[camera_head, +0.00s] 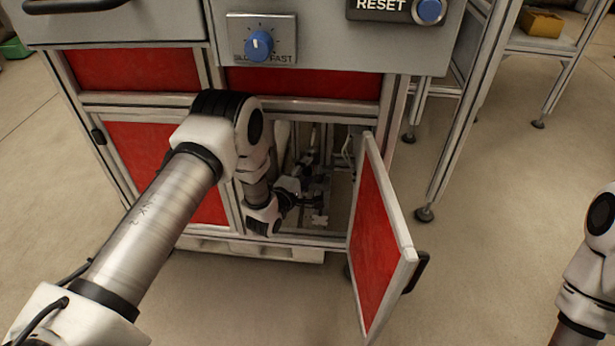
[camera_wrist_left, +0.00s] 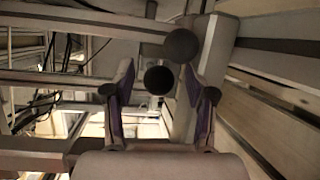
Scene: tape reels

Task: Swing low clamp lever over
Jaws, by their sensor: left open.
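My left arm reaches through an open red-panelled door into the machine's lower cabinet. My left gripper (camera_head: 312,198) is small and partly hidden there. In the left wrist view my left gripper (camera_wrist_left: 158,95) is open, one dark-purple-padded finger on each side. A dark round knob (camera_wrist_left: 158,80), at the end of a pale bar, shows between the fingers. A second dark knob (camera_wrist_left: 182,45) shows just above it on another pale bar. I cannot tell which is the low clamp lever, or whether a finger touches either knob. My right gripper is out of view.
The open red door (camera_head: 378,245) stands to the right of my left arm. The cabinet's frame is close around the arm. A blue dial (camera_head: 259,46) and a blue reset button (camera_head: 429,11) are above. Bare floor (camera_head: 490,270) lies to the right.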

